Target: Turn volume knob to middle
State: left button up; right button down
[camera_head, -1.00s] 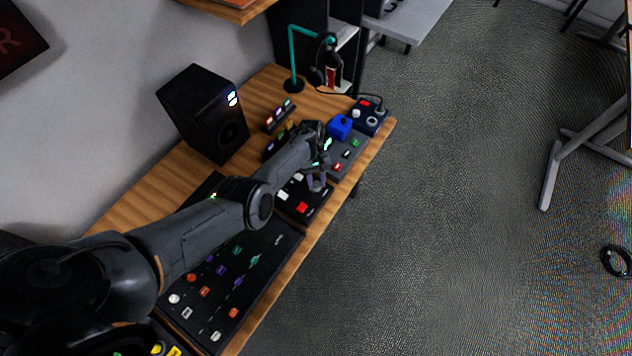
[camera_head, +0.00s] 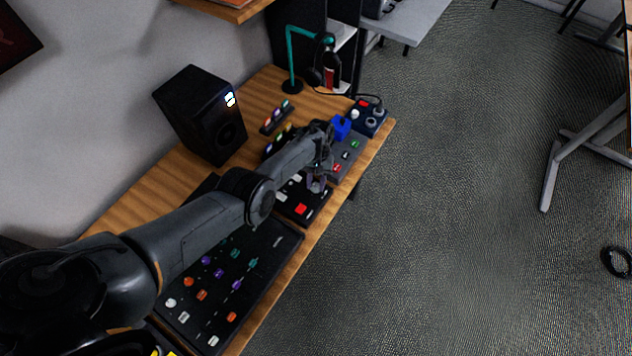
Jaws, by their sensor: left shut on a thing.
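A small black panel (camera_head: 291,209) with a red button (camera_head: 300,209) and a white button (camera_head: 281,197) lies near the front edge of the wooden desk. My left arm comes in from the left over the desk. The knob's marking and exact angle cannot be made out. My right gripper is not in view.
A larger black panel (camera_head: 259,268) with several coloured knobs lies nearer. A grey panel (camera_head: 344,160), a blue block (camera_head: 341,127) and a dark blue box (camera_head: 368,117) stand beyond the gripper. A black speaker (camera_head: 197,117) and a teal stand (camera_head: 292,58) are at the back.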

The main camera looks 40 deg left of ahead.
pick_arm(q)
jog(key=o, duration=1)
jog(key=p+v, duration=0.1)
jog(key=v, duration=0.9)
jog(key=shift+w+a+r+p, duration=0.1)
jog(key=shift+r+p, duration=0.3)
